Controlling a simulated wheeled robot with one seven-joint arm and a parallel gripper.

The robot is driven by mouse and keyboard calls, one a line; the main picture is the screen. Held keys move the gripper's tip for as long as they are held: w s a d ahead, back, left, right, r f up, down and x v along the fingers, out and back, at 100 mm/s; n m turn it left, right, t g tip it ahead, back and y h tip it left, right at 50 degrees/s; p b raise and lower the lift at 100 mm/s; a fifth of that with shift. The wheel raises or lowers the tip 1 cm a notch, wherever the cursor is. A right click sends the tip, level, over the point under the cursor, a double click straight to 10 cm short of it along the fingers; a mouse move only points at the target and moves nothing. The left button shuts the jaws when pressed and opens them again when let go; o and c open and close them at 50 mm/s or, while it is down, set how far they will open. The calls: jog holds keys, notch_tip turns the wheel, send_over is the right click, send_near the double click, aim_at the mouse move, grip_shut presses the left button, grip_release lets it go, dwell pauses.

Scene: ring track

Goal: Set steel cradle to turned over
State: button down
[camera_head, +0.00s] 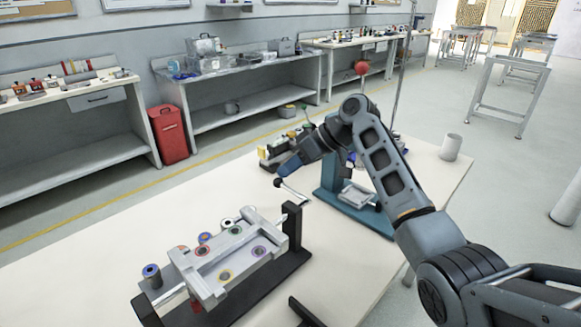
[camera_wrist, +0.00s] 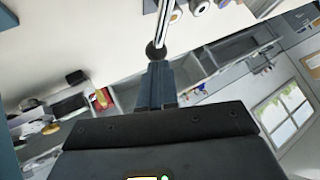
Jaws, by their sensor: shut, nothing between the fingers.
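The steel cradle (camera_head: 222,262) is a pale grey frame on a dark stand (camera_head: 275,275) at the front left of the table. Several coloured round pieces show in and around it, and it looks slightly tilted. A bright crank lever (camera_head: 293,192) with a dark ball knob (camera_head: 278,182) reaches out from its right end. In the wrist view the bright lever (camera_wrist: 165,22) and knob (camera_wrist: 156,50) lie right at the fingertips. My gripper (camera_head: 284,170) is shut and empty at the knob. In the wrist view my gripper (camera_wrist: 157,66) also looks closed; whether it touches the knob I cannot tell.
A blue stand (camera_head: 350,208) is behind my arm, with a white cup (camera_head: 450,147) farther right on the table (camera_head: 130,232). Small coloured items (camera_head: 275,152) sit at the table's back edge. A red bin (camera_head: 168,133) and workbenches are beyond. The table's left part is clear.

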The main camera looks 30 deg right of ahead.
jog(key=shift+w+a+f, duration=0.1)
jog(key=shift+a+f, duration=0.05)
jog(key=shift+f, duration=0.3)
dwell(0.5)
jog(key=shift+r, duration=0.1)
